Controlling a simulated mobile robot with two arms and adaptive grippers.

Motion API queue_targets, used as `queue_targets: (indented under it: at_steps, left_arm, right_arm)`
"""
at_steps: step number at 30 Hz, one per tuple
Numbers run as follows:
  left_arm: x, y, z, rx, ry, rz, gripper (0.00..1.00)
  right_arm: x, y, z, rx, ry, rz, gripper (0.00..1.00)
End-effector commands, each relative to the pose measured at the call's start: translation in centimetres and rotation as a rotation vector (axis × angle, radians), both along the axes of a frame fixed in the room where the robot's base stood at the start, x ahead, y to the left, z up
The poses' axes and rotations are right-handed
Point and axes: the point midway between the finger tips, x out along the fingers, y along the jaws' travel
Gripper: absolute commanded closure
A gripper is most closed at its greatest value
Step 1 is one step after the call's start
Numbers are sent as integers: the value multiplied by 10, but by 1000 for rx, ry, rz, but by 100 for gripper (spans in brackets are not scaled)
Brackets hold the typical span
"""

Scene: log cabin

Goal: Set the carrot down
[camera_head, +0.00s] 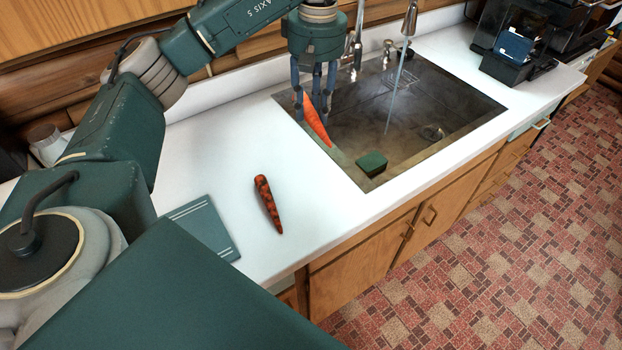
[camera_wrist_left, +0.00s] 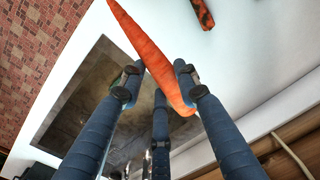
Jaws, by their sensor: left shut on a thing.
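An orange carrot (camera_head: 316,120) is held by my left gripper (camera_head: 312,98), tilted, over the left edge of the sink. The left wrist view shows the same carrot (camera_wrist_left: 145,52) between the blue fingers of my left gripper (camera_wrist_left: 158,90), with its far end sticking out beyond them. A second carrot (camera_head: 268,204) with dark patches lies on the white counter, apart from the gripper. Part of this dark-patched carrot (camera_wrist_left: 202,12) shows at the top of the left wrist view. My right gripper is not in view.
The metal sink (camera_head: 460,148) has water running from the faucet (camera_head: 398,70). A green sponge (camera_head: 371,164) sits at its near left corner. A folded green cloth (camera_head: 204,226) lies on the counter (camera_head: 300,215).

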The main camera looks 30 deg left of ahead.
Motion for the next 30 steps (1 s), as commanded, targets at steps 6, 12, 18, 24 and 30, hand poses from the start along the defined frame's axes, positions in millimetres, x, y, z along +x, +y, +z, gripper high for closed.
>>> queue_targets:
  at_steps: [6,12,18,24,30]
  left_arm:
    - [-2,0,-39,-1,9,-1,95]
    - [-3,0,-92,0,9,-1,95]
    - [-2,0,-138,-1,6,0,95]
    - [0,0,-156,-1,1,-1,95]
    - [-2,0,-179,-1,4,0,95]
  right_arm:
    - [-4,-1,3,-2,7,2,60]
    - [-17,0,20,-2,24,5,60]
    - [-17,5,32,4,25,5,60]
    - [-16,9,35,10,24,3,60]
    - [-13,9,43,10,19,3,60]
